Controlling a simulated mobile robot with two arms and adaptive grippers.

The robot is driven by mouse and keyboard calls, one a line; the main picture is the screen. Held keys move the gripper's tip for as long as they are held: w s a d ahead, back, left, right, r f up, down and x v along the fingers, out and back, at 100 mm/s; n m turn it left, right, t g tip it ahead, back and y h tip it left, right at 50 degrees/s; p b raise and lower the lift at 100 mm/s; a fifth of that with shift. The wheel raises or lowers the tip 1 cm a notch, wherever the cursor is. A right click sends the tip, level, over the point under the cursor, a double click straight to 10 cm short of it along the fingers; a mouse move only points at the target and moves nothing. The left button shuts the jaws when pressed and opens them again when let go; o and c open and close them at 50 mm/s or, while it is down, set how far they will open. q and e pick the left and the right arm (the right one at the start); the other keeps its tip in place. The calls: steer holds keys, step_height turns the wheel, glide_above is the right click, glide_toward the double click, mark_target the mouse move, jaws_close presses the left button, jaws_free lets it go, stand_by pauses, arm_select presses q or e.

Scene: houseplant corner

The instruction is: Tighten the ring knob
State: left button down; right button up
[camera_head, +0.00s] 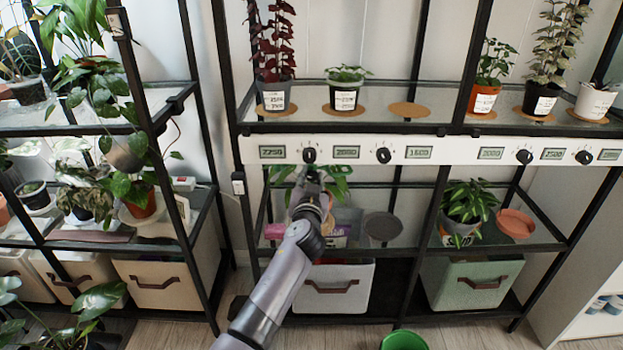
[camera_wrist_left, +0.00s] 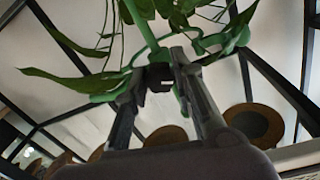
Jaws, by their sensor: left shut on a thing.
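My left gripper (camera_head: 311,180) reaches up to the shelf rack, in front of a leafy plant (camera_head: 338,186) on the middle shelf. In the left wrist view its two dark fingers (camera_wrist_left: 158,82) are closed in on a small dark piece, seemingly the ring knob (camera_wrist_left: 158,76). A green stake (camera_wrist_left: 147,28) with thin green curved parts runs right behind it, among broad leaves (camera_wrist_left: 75,84). In the head view the gripper and leaves hide the ring knob. How far it is turned cannot be told. My right gripper does not show.
Just above the gripper runs a white panel (camera_head: 460,150) with black dials (camera_head: 383,155) and small displays. Potted plants (camera_head: 273,95) stand on the glass shelf above. A white bin (camera_head: 334,290) and a green bin (camera_head: 475,284) sit below. Black rack posts stand either side.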

arm_select(q)
steer(key=m, duration=0.4)
steer(key=shift+r+p, duration=0.15)
steer(key=shift+p, duration=0.2)
steer(key=m+p, duration=0.1)
steer(key=m, duration=0.3)
steer(key=m+y+p, duration=0.1)
steer(key=m+p, duration=0.1)
steer(key=m, duration=0.4)
steer(key=shift+m, duration=0.4)
steer(key=m+p, duration=0.1)
steer(key=m, duration=0.5)
steer(key=shift+y+p, duration=0.3)
steer(key=shift+p, duration=0.05)
steer(key=shift+d+m+p, duration=0.1)
steer(key=shift+m+p, duration=0.4)
steer(key=shift+m, duration=1.4)
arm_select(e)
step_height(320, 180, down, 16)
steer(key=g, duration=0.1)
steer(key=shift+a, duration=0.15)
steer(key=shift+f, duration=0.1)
arm_select(q)
steer(key=c, duration=1.3)
jaws_free()
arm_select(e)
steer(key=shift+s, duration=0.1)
